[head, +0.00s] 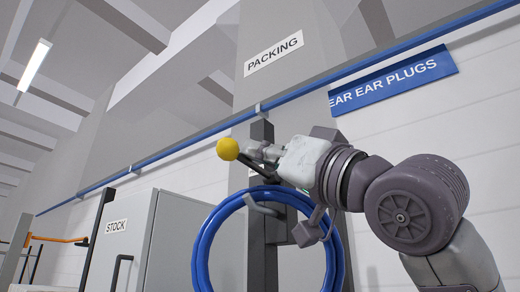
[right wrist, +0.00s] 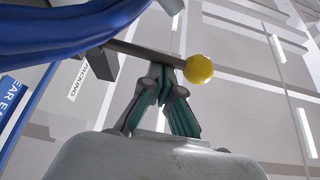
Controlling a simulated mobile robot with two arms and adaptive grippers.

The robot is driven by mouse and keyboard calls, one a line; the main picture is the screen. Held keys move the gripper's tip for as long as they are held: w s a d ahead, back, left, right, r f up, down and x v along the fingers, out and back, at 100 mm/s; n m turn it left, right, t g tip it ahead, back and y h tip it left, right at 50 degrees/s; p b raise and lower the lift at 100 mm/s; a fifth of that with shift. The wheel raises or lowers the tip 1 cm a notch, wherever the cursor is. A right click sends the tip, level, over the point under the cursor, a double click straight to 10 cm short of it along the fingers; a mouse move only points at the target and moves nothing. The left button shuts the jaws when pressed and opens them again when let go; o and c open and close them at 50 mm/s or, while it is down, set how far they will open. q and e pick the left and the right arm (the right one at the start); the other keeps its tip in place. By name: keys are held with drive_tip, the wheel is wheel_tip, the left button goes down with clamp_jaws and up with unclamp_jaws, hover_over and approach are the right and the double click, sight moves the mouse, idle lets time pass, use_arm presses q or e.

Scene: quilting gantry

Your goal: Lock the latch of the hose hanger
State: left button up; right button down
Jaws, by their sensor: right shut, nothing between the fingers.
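The hose hanger (head: 262,240) is a dark upright post with a grey hook (head: 262,208) that carries a coiled blue hose (head: 203,240). Its latch appears to be the dark lever ending in a yellow ball (head: 228,149); in the right wrist view the lever (right wrist: 145,53) runs across to the ball (right wrist: 198,69). My right gripper (head: 256,153) is at the lever, just right of the ball. In the right wrist view its fingers (right wrist: 160,82) are together, empty, with their tips close against the lever; I cannot tell whether they touch. My left gripper is out of view.
The blue hose also crosses the upper left of the right wrist view (right wrist: 70,30). A grey cabinet (head: 165,240) marked STOCK stands left of the hanger. A blue rail (head: 170,150) runs along the wall behind, with PACKING and ear plugs signs. Space left of the ball looks open.

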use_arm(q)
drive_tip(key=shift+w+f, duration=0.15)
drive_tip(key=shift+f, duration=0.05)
use_arm(e)
drive_tip(key=shift+s+a+f, duration=0.1)
drive_tip(key=shift+f, duration=0.3)
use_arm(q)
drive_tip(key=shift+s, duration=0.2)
